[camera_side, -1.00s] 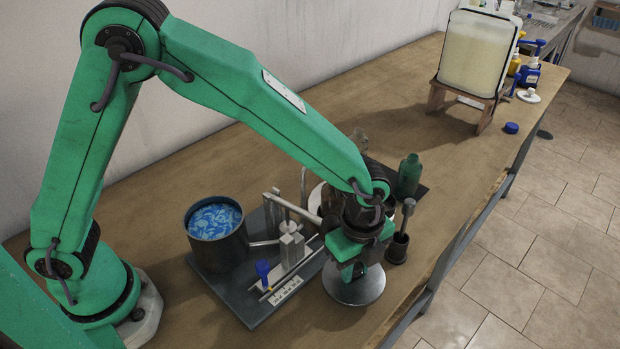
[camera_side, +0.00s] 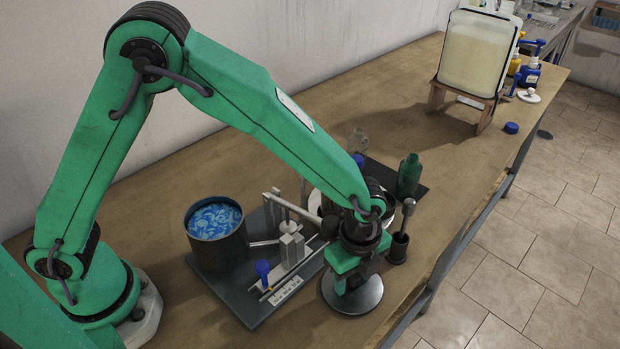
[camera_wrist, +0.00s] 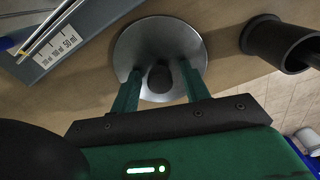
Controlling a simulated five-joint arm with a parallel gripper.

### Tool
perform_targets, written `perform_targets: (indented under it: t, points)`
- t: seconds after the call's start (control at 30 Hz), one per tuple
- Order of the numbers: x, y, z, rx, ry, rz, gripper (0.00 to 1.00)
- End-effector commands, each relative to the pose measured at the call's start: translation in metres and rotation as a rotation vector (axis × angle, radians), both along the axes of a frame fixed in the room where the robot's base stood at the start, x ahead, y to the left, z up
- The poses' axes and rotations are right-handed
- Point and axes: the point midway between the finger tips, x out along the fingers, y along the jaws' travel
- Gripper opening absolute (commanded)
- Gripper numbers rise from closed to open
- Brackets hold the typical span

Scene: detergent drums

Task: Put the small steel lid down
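The small steel lid (camera_side: 352,301) is a round, shiny disc with a dark knob, and it appears to lie flat on the bench near the front edge. In the wrist view the lid (camera_wrist: 160,33) is below my gripper, with its dark knob (camera_wrist: 160,78) between the fingers. My gripper (camera_side: 345,283) points down over the lid. In the wrist view my gripper (camera_wrist: 160,76) has its two green fingers on either side of the knob, with a narrow gap visible on each side. The fingers look open. The underside of the lid is hidden.
Left of the lid is a dark board (camera_side: 240,311) with a white scale strip and a metal fixture. A drum (camera_side: 217,250) of blue-white contents stands on it. A dark cup (camera_side: 397,250) with a pestle-like rod and a green bottle (camera_side: 409,175) stand behind. The right bench is mostly clear.

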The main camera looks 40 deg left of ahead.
Motion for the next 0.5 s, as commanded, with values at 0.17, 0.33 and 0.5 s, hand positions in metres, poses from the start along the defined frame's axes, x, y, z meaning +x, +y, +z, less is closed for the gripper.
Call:
perform_targets:
  t: [0.17, 0.33, 0.5]
  points:
    - [0.0, 0.0, 0.001, 0.0, 0.0, 0.0, 0.46]
    - [0.0, 0.0, 0.006, 0.0, -0.001, 0.0, 0.46]
    - [0.001, 0.0, 0.022, -0.002, -0.003, 0.0, 0.46]
